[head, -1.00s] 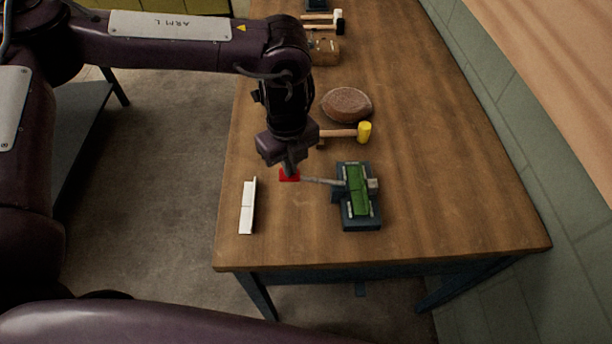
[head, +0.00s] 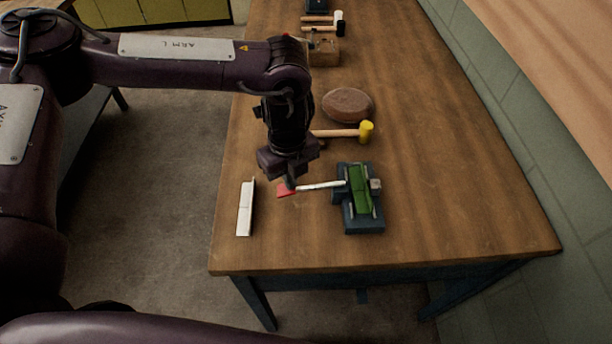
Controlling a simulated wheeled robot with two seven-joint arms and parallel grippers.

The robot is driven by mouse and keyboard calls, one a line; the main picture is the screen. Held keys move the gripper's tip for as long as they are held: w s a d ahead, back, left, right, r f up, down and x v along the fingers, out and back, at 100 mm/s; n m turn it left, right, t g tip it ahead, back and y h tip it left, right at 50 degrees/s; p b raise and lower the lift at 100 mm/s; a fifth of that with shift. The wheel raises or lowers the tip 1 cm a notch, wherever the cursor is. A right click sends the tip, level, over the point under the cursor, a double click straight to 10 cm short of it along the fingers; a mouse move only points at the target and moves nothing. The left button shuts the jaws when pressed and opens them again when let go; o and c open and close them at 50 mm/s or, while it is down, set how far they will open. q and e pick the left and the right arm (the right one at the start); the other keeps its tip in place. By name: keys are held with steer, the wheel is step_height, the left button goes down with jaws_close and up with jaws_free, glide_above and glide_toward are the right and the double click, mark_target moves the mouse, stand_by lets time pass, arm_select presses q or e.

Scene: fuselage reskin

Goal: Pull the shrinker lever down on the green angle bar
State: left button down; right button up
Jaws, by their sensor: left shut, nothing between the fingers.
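The shrinker (head: 368,226) is a dark blue-grey machine near the front of the wooden table. The green angle bar (head: 360,190) lies on top of it. The shrinker lever (head: 322,185) is a pale rod that sticks out to the left from the machine and ends in a red grip (head: 284,190). My left gripper (head: 290,183) points down at the red grip, shut with nothing between its fingers. Its fingertips are at the grip's upper right part and partly cover it; I cannot tell if they touch. My right gripper is not in view.
A white angle piece (head: 245,208) lies left of the shrinker. Behind are a yellow-headed mallet (head: 350,132), a brown rounded block (head: 348,104), a wooden box (head: 324,52) and more hammers (head: 322,19). The table's right side is clear.

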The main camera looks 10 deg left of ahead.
arm_select(q)
step_height(320, 180, up, 11)
steer(key=p, duration=0.8)
steer(key=shift+p, duration=0.4)
steer(key=shift+r, duration=0.1)
stand_by(0.6)
